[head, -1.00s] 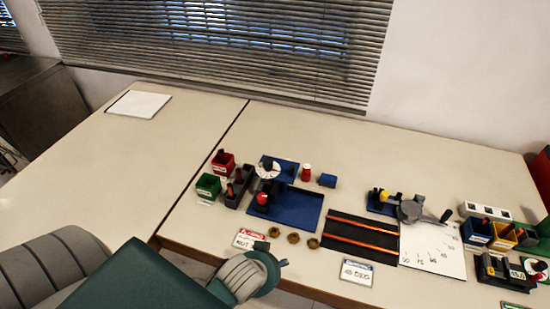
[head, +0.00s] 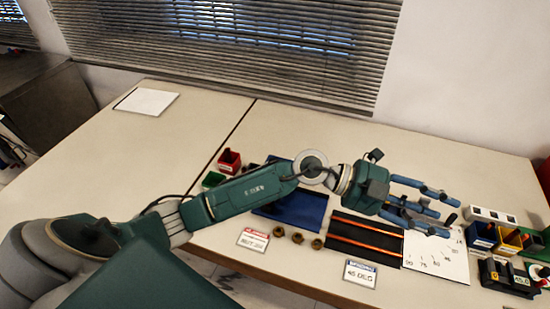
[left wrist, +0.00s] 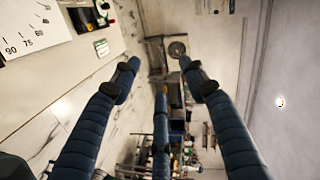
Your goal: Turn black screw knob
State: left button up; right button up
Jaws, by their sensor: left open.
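My left arm reaches across the table from the left. Its gripper (head: 448,212) is open and empty, with its fingers spread above the angle gauge. The fingers also show spread in the left wrist view (left wrist: 160,75), with nothing between them. The grey gauge body is hidden behind my gripper in the head view. Only a dark lever end (head: 451,219) shows beside the fingertips. The white angle sheet (head: 438,258) lies below it, and part of it shows in the left wrist view (left wrist: 28,28). I cannot make out the black screw knob. My right gripper is not in view.
A black mat with orange strips (head: 365,238), a blue tray (head: 300,212) and several brass rings (head: 298,238) lie under or near my arm. Blue and yellow bins (head: 510,242) and a white block (head: 490,215) stand to the right.

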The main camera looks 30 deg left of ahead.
pick_arm(q)
jog(key=w+a+f+m+g+y, duration=0.1)
jog(key=a+f+g+y, duration=0.1)
jog(key=a+f+y, duration=0.3)
jog(key=n+y, duration=0.6)
jog(key=y, duration=0.8)
send_near(274, 160)
jog(key=p+x, duration=0.4)
jog(key=x, duration=0.3)
jog(key=shift+s+f, duration=0.1)
jog(key=shift+f, duration=0.05)
jog(key=shift+a+f, duration=0.25)
jog(key=shift+f, duration=0.4)
jog(key=shift+r, duration=0.1)
jog(key=c, duration=1.1)
jog(key=shift+o, duration=0.2)
jog(key=shift+m, duration=0.3)
